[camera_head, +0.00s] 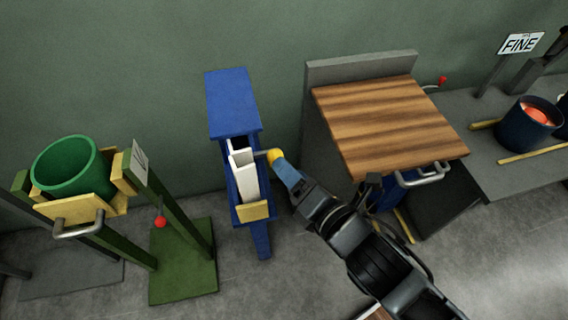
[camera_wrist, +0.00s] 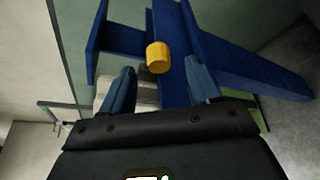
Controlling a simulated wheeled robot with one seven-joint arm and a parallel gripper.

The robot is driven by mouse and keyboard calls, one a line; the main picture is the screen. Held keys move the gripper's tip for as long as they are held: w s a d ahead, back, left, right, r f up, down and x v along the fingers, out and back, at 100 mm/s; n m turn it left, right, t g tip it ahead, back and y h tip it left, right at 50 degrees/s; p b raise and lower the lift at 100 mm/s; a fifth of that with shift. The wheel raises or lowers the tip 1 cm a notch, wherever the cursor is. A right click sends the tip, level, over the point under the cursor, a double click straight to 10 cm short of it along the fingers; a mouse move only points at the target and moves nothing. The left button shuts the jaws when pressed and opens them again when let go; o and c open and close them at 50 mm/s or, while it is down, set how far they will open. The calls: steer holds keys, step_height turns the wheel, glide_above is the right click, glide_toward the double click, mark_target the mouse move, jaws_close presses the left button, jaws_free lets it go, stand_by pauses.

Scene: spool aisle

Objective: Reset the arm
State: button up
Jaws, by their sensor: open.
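My gripper (camera_head: 281,168) is in the middle of the head view, with my arm reaching in from the lower right. Its blue fingertips are right by a yellow knob (camera_head: 274,155) on the side of a blue stand (camera_head: 232,103). In the wrist view, my gripper (camera_wrist: 160,68) has its two fingers spread apart. The yellow knob (camera_wrist: 158,57) shows in the gap between them, on the blue stand (camera_wrist: 215,55). I cannot tell whether a finger touches the knob. The gripper holds nothing.
A white channel (camera_head: 243,175) sits in the blue stand. A green bucket (camera_head: 70,165) rests on a green-legged stand at left. A cabinet with a wooden top (camera_head: 385,120) stands close right of my arm. A bench (camera_head: 480,145) carries a dark blue pot (camera_head: 523,130) and a FINE sign (camera_head: 520,43).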

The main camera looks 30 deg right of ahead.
steer(key=shift+s+r, duration=0.1)
steer(key=shift+s, duration=0.5)
